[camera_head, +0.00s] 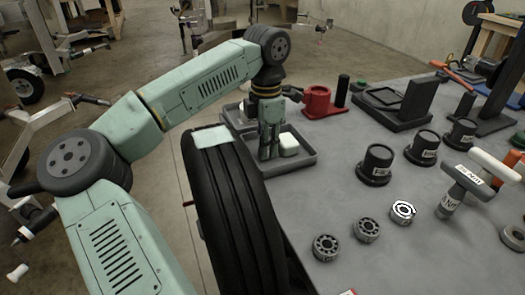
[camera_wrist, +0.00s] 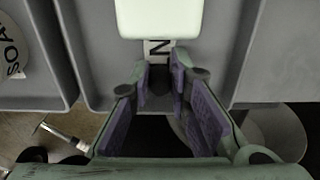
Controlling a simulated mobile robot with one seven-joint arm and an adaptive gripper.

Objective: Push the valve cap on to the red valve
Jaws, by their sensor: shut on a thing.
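My gripper (camera_head: 268,152) points down into a grey tray (camera_head: 306,163) at the table's left edge. In the wrist view its purple-padded fingers (camera_wrist: 160,85) are closed around a small dark thing (camera_wrist: 158,80), probably the valve cap; the fingers hide most of it. A small red stub (camera_head: 187,204) sticks out at the left side of the black tyre (camera_head: 232,195); it may be the red valve, but it is too small to be sure. My gripper is above and right of it, well apart.
A white block (camera_head: 288,144) is in the tray beside my gripper; it also shows in the wrist view (camera_wrist: 160,18). A red fixture (camera_head: 318,102) stands behind the tray. Black lidded pots (camera_head: 376,164) and bearings (camera_head: 326,247) stand on the table.

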